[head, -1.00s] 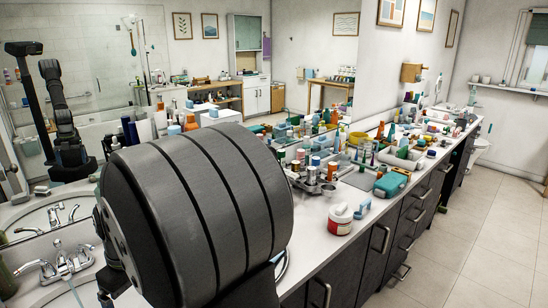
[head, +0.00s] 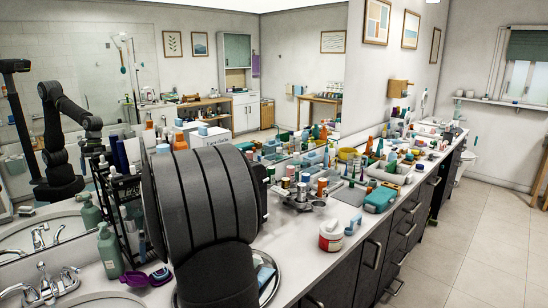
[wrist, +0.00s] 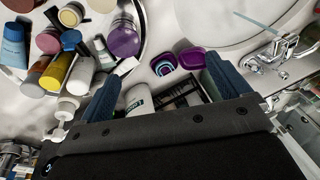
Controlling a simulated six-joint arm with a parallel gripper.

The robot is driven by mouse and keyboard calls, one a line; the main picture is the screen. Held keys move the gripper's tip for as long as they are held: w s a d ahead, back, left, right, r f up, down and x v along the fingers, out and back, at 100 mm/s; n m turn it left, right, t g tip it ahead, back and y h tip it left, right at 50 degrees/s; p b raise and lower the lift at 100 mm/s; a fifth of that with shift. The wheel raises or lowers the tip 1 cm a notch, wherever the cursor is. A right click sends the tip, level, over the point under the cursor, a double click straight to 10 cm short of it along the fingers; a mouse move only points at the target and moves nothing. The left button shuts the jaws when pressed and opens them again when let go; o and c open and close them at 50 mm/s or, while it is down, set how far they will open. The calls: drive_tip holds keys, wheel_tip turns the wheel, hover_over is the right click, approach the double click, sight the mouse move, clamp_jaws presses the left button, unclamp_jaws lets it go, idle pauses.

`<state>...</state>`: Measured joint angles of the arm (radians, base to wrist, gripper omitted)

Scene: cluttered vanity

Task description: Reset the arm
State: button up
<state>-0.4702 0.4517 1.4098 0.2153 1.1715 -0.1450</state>
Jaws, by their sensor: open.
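My arm fills the lower left middle of the head view as a thick dark ribbed link, and it hides part of the counter behind it. My gripper is hidden there by my own arm. In the wrist view my gripper (wrist: 158,92) shows two blue-grey fingers spread wide apart at the bottom middle. No object is between the fingertips; the white counter and a purple piece (wrist: 191,58) lie beyond them.
The counter (head: 295,262) is crowded with bottles, jars and trays. A red-and-white tub (head: 331,236) and a teal case (head: 379,200) stand near the front edge. A green pump bottle (head: 110,250) and the tap (head: 45,288) are at left. The floor (head: 478,240) at right is clear.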

drive_tip(key=shift+w+d+r+m+t+y, duration=0.15)
drive_tip(key=shift+w+d+r+m+t, duration=0.7)
drive_tip(key=shift+w+d, duration=1.6)
drive_tip(key=shift+w+d+r+m+g+y, duration=0.1)
drive_tip(key=shift+w+d+r+m, duration=0.4)
drive_tip(key=shift+w+d+m, duration=1.8)
drive_tip(key=shift+w+d+r+m+t+y, duration=0.2)
drive_tip(key=shift+w+d+r+t, duration=0.35)
drive_tip(key=shift+w+d, duration=2)
drive_tip(key=shift+w+a+r, duration=0.1)
drive_tip(key=shift+w+a, duration=0.6)
drive_tip(key=shift+a, duration=0.05)
drive_tip(key=shift+c, duration=0.4)
